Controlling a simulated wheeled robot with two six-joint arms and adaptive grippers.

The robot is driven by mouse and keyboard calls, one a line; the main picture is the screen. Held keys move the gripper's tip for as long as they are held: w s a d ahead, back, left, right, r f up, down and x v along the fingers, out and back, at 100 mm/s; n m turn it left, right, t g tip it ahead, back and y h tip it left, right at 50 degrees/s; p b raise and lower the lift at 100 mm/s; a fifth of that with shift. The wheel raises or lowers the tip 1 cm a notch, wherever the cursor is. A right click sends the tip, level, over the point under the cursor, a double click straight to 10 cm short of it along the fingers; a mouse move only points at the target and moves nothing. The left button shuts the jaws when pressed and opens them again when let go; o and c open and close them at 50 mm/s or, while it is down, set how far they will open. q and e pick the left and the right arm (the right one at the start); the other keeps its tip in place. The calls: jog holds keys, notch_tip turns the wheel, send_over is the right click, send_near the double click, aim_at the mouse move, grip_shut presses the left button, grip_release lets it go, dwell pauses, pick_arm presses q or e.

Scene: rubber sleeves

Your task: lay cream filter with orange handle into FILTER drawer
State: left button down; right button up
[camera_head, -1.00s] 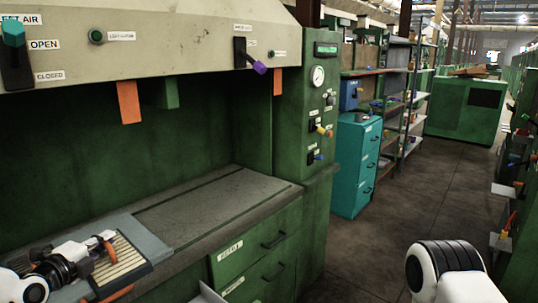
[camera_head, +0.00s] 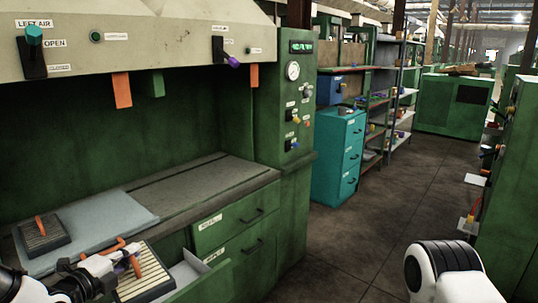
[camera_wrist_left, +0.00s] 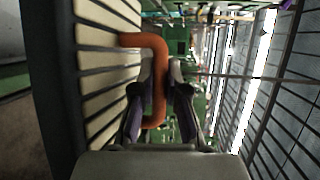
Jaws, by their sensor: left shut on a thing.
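The cream filter (camera_head: 148,278) with ribbed face and orange handle (camera_head: 118,247) is held at the lower left of the head view, in front of the counter's edge. My left gripper (camera_head: 127,259) is shut on its handle. In the left wrist view the gripper fingers (camera_wrist_left: 163,85) close around the orange handle (camera_wrist_left: 150,40), with the cream ribs (camera_wrist_left: 100,80) to the left. An open drawer (camera_head: 208,272) with a pale inside is just right of the filter, partly hidden; its label is not readable. My right gripper is out of view.
A darker filter (camera_head: 44,238) with an orange handle lies on the blue-grey mat (camera_head: 120,214) on the counter. Shut green drawers (camera_head: 243,221) are right of the open one. A teal cabinet (camera_head: 336,158) stands beyond.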

pick_arm(q)
jog(key=s+d+f+m+g+h, duration=0.2)
jog(key=s+d+f+h, duration=0.15)
jog(key=s+d, duration=0.4)
jog(key=s+d+f+m+g+h, duration=0.25)
jog(key=s+d+f, duration=0.2)
jog(key=d, duration=0.65)
jog(key=s+d+f+m+g+h, duration=0.25)
jog(key=s+d+f, duration=0.25)
jog(key=d, duration=0.4)
jog(key=w+a+r+n+t+y, duration=0.2)
jog(key=w+a+n+t+y, duration=0.7)
jog(key=a+y, duration=0.4)
jog(key=s+f+n+g, duration=0.1)
jog(key=s+f, duration=0.4)
jog(key=shift+a+f+n+y, duration=0.15)
jog(key=shift+a+n+y, duration=0.2)
jog(key=shift+a+n, duration=0.1)
